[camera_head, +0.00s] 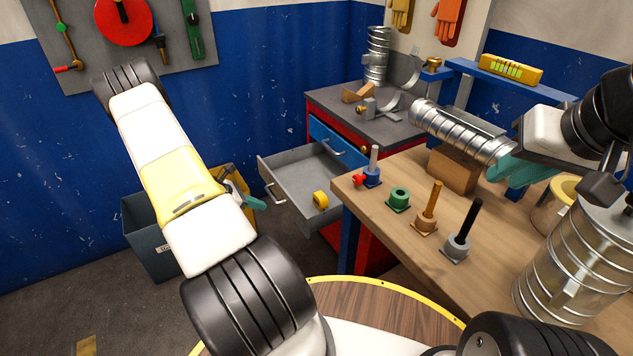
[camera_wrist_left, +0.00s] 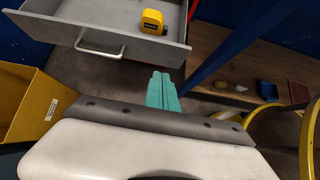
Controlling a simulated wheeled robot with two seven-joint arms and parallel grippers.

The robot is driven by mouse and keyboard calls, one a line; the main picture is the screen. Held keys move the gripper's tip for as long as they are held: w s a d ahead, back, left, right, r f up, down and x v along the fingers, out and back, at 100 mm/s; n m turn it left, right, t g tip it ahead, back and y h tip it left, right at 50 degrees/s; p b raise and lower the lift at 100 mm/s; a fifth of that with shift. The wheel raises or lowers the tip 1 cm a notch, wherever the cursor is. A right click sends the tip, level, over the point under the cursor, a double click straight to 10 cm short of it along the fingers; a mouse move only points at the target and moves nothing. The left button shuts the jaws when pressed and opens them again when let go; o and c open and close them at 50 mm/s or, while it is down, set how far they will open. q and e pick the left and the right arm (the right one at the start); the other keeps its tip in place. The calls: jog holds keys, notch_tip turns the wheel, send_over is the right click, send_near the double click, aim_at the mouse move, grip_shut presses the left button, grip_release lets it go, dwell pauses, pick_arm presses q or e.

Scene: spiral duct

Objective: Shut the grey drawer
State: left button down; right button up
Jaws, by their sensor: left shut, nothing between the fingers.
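The grey drawer (camera_head: 300,170) stands pulled out of the red tool cabinet, below a blue drawer front. A yellow tape measure (camera_head: 320,200) lies inside it. In the left wrist view the drawer (camera_wrist_left: 110,42) shows its front panel and bar handle, with the tape measure (camera_wrist_left: 153,21) behind. My left gripper (camera_head: 256,204) is just outside the drawer front, partly hidden by my arm. Its teal fingers (camera_wrist_left: 163,90) are together and empty, apart from the drawer's front. My right gripper (camera_head: 508,172) is at the spiral duct (camera_head: 460,132) over the workbench; its grip is unclear.
The wooden workbench (camera_head: 400,170) carries several pegs and a wooden block (camera_head: 453,170). Its blue leg (camera_head: 347,240) stands right of the drawer. A dark bin (camera_head: 150,235) and something yellow stand left of it. A large metal duct (camera_head: 575,260) is at right.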

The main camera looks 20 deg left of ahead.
aim_at(297, 209)
pick_arm(q)
jog(key=x, duration=0.4)
jog(key=r+x, duration=0.1)
jog(key=x, duration=0.3)
jog(key=w+x, duration=0.1)
jog(key=x, duration=0.3)
jog(key=shift+d+r, duration=0.2)
jog(key=shift+d, duration=0.1)
jog(key=shift+w+d, duration=0.4)
jog(key=shift+w, duration=0.15)
jog(key=w+d, duration=1.8)
jog(key=w, duration=0.3)
jog(key=shift+w+d, duration=0.3)
jog(key=shift+w, duration=0.05)
jog(key=shift+r, duration=0.15)
